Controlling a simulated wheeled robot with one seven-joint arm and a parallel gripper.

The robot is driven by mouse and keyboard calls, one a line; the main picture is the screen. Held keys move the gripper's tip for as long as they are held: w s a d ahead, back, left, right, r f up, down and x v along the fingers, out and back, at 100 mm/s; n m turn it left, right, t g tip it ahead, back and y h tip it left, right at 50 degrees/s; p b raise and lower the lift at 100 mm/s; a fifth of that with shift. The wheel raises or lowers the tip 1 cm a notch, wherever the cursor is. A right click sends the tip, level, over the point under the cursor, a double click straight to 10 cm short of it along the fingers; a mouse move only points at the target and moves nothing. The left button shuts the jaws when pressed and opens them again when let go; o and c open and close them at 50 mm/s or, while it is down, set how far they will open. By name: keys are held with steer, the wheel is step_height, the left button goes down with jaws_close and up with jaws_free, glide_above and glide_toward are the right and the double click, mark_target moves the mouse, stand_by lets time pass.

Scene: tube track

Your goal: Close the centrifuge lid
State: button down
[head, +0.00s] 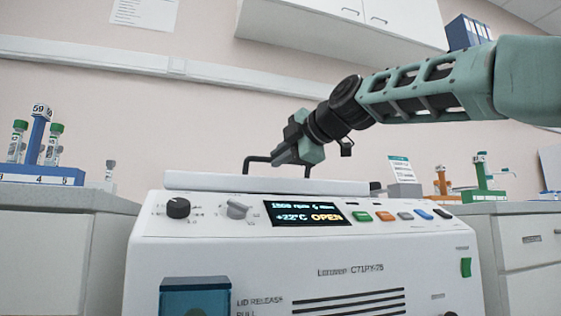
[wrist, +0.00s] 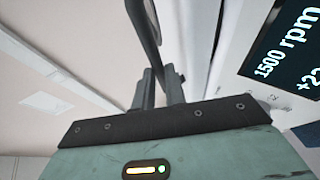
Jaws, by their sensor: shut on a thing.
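The white centrifuge (head: 300,265) stands in the middle of the head view. Its display (head: 308,213) reads "OPEN". Its lid (head: 215,181) shows as a low white slab, almost level, along the top edge of the body; whether a gap is left under it I cannot tell. A black handle (head: 257,160) stands up from the lid. My gripper (head: 281,158) is shut on this handle, reaching in from the right. In the wrist view, the two fingers (wrist: 159,90) are close together at the dark handle bar (wrist: 146,30). The fingers partly hide the handle.
A blue rack (head: 42,178) with green-capped tubes is on the left counter. Orange (head: 441,184) and green (head: 484,180) stands are on the right counter. A wall cabinet (head: 345,25) hangs above at the back. The space over the lid is clear except for my arm.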

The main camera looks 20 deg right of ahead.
steer(key=shift+f, duration=0.85)
steer(key=c, duration=1.5)
jaws_free()
steer(key=shift+o, duration=0.2)
steer(key=shift+s+r, duration=0.1)
steer(key=shift+s, duration=0.05)
steer(key=b+v, duration=0.2)
steer(key=v, duration=1.5)
steer(key=shift+d+r, duration=0.15)
steer(key=shift+r, duration=0.35)
steer(key=shift+s, duration=0.1)
